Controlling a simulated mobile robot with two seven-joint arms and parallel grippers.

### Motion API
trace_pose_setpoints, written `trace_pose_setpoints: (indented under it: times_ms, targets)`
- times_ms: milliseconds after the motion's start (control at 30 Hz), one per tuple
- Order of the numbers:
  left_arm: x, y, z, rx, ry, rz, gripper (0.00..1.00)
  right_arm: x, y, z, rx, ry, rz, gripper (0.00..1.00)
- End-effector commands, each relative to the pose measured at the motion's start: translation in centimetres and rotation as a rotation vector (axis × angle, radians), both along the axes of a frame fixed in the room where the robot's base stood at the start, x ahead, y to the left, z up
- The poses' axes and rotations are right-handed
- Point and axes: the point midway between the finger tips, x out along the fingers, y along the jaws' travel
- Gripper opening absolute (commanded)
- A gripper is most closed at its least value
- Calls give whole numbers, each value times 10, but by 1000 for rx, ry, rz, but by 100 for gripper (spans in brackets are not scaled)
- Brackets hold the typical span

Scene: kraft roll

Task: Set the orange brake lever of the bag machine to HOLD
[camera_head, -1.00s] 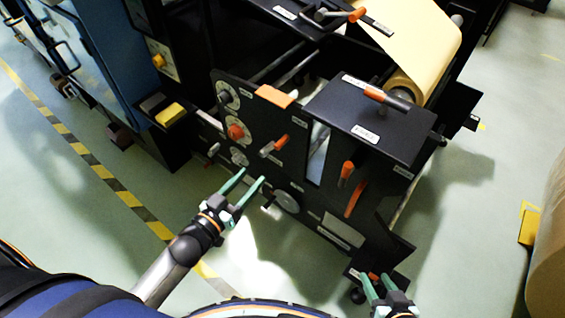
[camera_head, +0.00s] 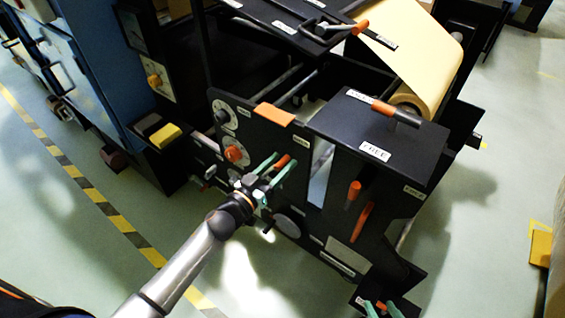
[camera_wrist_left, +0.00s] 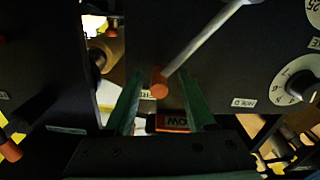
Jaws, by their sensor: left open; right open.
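On the bag machine's black side panel (camera_head: 325,225), an orange-tipped lever (camera_head: 283,160) with a metal shaft stands between the green fingers of my left gripper (camera_head: 284,159). In the left wrist view the lever's orange end (camera_wrist_left: 159,84) shows between the open fingers (camera_wrist_left: 161,78), with no clear contact. Its tip lies in front of a small, partly hidden label. A label reading HOLD (camera_wrist_left: 243,102) is to the right of the fingers, away from the tip. My right gripper (camera_head: 380,306) is open at the bottom edge, mostly cut off.
A red knob (camera_head: 234,154) and dials sit left of the lever. Other orange-handled levers are on the panel's right (camera_head: 354,190) and on the box top (camera_head: 397,113), near a FREE label (camera_head: 374,151). A kraft roll (camera_head: 415,55) is behind. Floor in front is open.

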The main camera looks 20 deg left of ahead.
Motion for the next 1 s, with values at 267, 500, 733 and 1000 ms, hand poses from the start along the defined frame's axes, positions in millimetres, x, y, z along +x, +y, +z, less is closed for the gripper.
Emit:
trace_pose_setpoints:
  times_ms: [267, 500, 733, 1000]
  targets:
    - [12, -5, 0, 0, 1, 0, 56, 1, 0, 0, 1, -5, 0, 50]
    - [11, -4, 0, 0, 1, 0, 50, 1, 2, 2, 6, -8, -3, 50]
    - [11, -4, 0, 0, 1, 0, 24, 2, 3, 3, 11, -9, -4, 50]
    - [11, -6, 0, -1, 1, -3, 0, 3, 4, 3, 11, -11, -3, 50]
